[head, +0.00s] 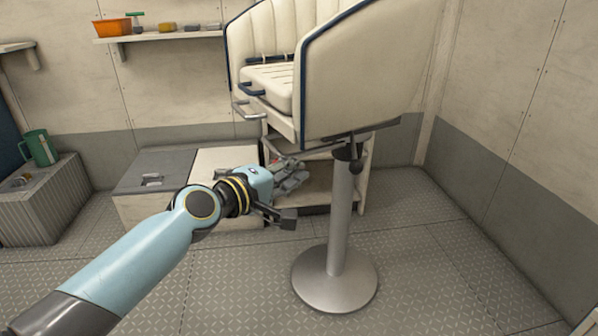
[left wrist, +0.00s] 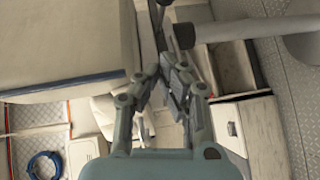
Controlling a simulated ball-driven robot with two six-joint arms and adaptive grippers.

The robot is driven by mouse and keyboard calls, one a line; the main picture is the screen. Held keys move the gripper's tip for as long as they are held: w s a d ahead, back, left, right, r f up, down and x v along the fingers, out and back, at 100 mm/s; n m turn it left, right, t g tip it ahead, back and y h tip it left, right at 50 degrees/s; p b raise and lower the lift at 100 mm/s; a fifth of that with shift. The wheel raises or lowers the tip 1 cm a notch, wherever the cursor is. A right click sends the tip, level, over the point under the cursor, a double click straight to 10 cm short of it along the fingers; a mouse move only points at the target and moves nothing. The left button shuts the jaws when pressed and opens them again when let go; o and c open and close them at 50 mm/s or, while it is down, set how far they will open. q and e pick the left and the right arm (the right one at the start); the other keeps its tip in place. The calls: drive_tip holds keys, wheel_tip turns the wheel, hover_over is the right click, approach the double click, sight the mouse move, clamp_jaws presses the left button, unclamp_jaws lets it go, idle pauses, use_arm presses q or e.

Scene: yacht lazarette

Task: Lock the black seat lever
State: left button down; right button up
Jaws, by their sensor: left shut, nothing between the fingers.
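The cream helm seat (head: 350,70) stands on a grey metal pedestal (head: 341,220). A black lever (head: 356,160) hangs under the seat at the top of the post, its dark knob end lowest. My left gripper (head: 298,178) is left of the post, below the seat, apart from the lever. In the left wrist view, the gripper (left wrist: 168,62) has its fingers together with nothing seen between them. Dark lever parts (left wrist: 184,36) show just beyond the fingertips there; I cannot tell whether they touch. My right gripper is in neither view.
A low cream-and-grey locker (head: 155,170) and an open shelf unit stand behind my left gripper. A crate with a green mug (head: 39,148) is at the far left. A wall shelf (head: 165,36) holds an orange bin. The floor right of the pedestal is clear.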

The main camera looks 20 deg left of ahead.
use_arm(q)
drive_tip(key=w+d+f+b, duration=0.1)
drive_tip(key=w+d, duration=0.4)
drive_tip(key=w, duration=0.4)
drive_tip(key=shift+f+b, duration=0.4)
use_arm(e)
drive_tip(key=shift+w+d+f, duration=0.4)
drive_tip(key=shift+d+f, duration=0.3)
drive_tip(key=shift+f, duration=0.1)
use_arm(q)
drive_tip(key=shift+d, duration=0.1)
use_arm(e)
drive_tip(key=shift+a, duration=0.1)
